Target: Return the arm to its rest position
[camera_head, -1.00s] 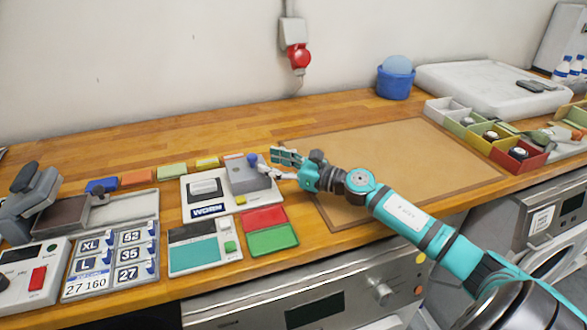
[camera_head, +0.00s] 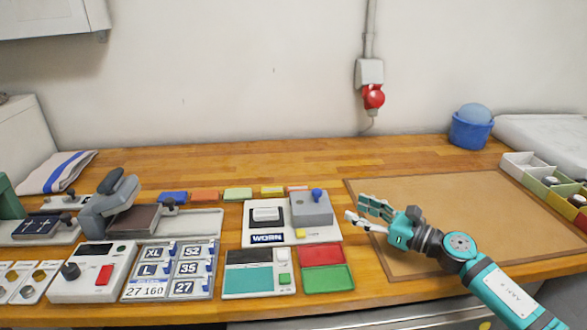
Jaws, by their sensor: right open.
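My right arm, teal and grey, comes in from the lower right of the head view. My right gripper (camera_head: 362,213) is open and empty, its fingers pointing left over the left edge of the brown mat (camera_head: 460,214). It is just right of the grey block with a blue knob (camera_head: 312,208) on the white WORN device (camera_head: 290,234), and looks apart from it. My left gripper is not in view.
Red and green pads (camera_head: 325,278) lie at the front, left of my arm. A size-label board (camera_head: 170,270) and a grey press (camera_head: 108,208) stand further left. A blue bucket (camera_head: 469,134) and divided bins (camera_head: 545,178) are at the right. The mat is otherwise clear.

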